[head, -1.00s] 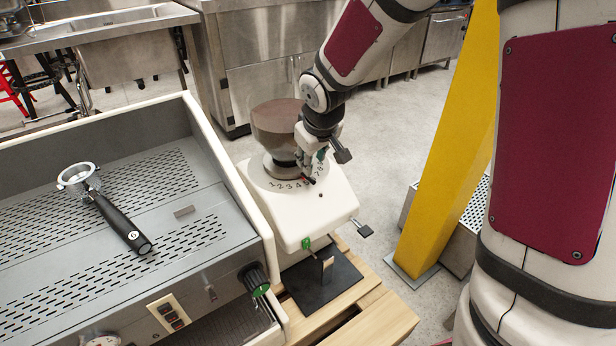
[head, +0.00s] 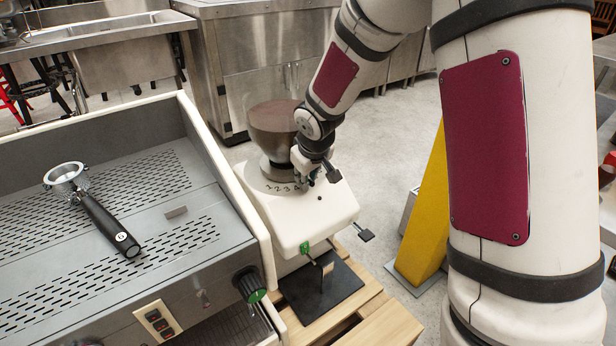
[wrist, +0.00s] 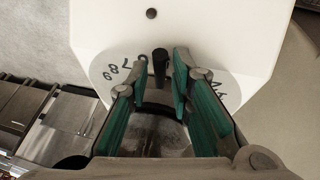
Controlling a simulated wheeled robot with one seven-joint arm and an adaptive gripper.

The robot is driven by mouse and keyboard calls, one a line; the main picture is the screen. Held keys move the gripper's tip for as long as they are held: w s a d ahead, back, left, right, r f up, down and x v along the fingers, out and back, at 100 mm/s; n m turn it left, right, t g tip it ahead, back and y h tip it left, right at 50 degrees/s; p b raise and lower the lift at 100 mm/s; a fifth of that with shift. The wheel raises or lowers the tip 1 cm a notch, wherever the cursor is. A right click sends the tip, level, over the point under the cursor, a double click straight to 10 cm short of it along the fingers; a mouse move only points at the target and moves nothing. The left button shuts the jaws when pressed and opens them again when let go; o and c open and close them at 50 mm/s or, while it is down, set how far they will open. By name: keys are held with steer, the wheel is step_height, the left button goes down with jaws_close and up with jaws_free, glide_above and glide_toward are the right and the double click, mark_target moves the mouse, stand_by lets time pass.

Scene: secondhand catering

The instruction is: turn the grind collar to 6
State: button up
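The grinder (head: 318,212) is white with a brown hopper (head: 275,127) and a pale dial marked with numbers. In the head view, 1 to 4 show on the dial (head: 258,182); my gripper (head: 306,176) hides the numbers further right. In the wrist view, the metal collar (wrist: 158,133) lies between my green-padded fingers. Its black peg (wrist: 160,62) stands between the fingertips (wrist: 162,68), with narrow gaps seeming to show on both sides. The 7, 8 and 9 are left of the peg, a partly hidden mark is close beside it, and lower numbers are to the right.
The espresso machine (head: 228,235) stands close on the left, with a portafilter (head: 102,220) on its top. The grinder stands on a wooden stand (head: 385,322), with a black tray (head: 318,290) at its front. A yellow post (head: 425,220) rises on the right. Grey floor is open behind.

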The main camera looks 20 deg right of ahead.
jaws_close()
steer(key=shift+d+r+p, duration=0.1)
steer(key=shift+d+p, duration=0.05)
steer(key=shift+p, duration=0.2)
steer(key=shift+w+d+r+n+p, duration=0.1)
steer(key=shift+d+n+p, duration=0.3)
steer(key=shift+p, duration=0.65)
steer(key=p, duration=0.1)
steer(key=d+n+y+p, duration=0.1)
steer(key=p, duration=0.1)
steer(key=shift+w+p, duration=0.3)
steer(key=shift+w+d+n+p, duration=0.15)
steer(key=shift+d+n+p, duration=0.15)
steer(key=shift+n+p, duration=0.35)
steer(key=shift+f, duration=0.2)
